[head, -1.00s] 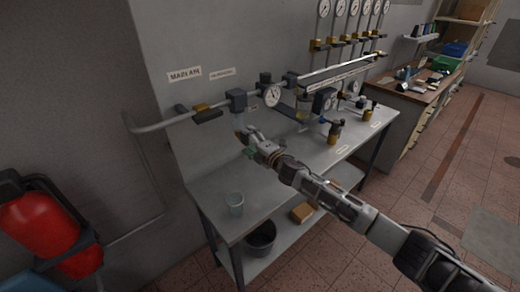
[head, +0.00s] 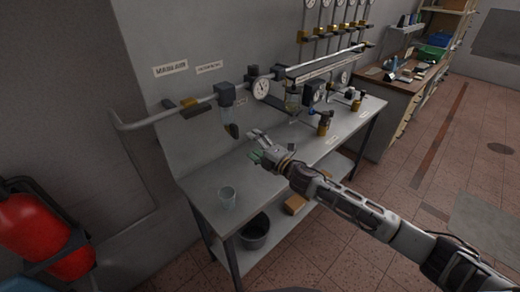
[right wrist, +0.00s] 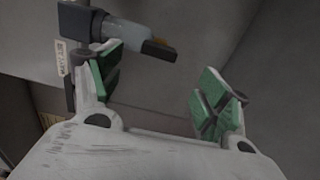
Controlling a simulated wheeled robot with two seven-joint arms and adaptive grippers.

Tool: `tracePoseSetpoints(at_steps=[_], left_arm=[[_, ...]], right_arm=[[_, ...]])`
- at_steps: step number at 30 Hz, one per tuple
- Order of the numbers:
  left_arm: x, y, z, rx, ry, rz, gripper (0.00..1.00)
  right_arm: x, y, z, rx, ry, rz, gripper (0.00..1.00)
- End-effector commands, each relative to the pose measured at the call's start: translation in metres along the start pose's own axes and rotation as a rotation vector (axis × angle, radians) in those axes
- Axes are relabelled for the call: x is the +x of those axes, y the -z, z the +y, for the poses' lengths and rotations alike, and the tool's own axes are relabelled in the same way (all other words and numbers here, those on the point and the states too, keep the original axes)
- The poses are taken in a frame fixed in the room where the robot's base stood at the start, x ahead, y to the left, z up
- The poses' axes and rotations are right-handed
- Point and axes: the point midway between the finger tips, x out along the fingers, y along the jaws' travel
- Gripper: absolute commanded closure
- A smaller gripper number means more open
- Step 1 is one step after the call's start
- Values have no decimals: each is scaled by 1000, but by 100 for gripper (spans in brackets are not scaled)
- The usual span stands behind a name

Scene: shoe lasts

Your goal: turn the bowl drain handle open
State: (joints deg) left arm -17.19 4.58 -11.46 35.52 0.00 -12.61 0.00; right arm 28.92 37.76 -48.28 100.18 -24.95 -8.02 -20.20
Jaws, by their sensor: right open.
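A filter unit with a dark head (head: 226,93) hangs on the wall pipe, with a clear bowl (head: 227,116) below it. The dark drain handle (head: 232,131) is at the bowl's lower end. In the right wrist view the bowl (right wrist: 122,32) lies sideways at the upper left, with the dark drain handle (right wrist: 159,50) at its end. My right gripper (head: 257,146) is open and empty, to the right of and a little below the handle, apart from it in the picture. Its green-padded fingers (right wrist: 158,82) stand wide apart. My left gripper is out of view.
A bucket (head: 254,234) and a box (head: 295,204) sit on the lower shelf.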

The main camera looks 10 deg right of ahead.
Motion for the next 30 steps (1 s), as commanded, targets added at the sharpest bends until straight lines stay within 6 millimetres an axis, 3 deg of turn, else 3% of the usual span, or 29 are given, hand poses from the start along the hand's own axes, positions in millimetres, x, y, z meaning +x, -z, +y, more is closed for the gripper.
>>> tracePoseSetpoints(at_steps=[12, 30], left_arm=[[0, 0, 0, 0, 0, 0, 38], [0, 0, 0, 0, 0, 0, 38]], right_arm=[[-28, 0, -1, 0, 1, -1, 23], [-29, 0, 0, 3, 0, -2, 23]])
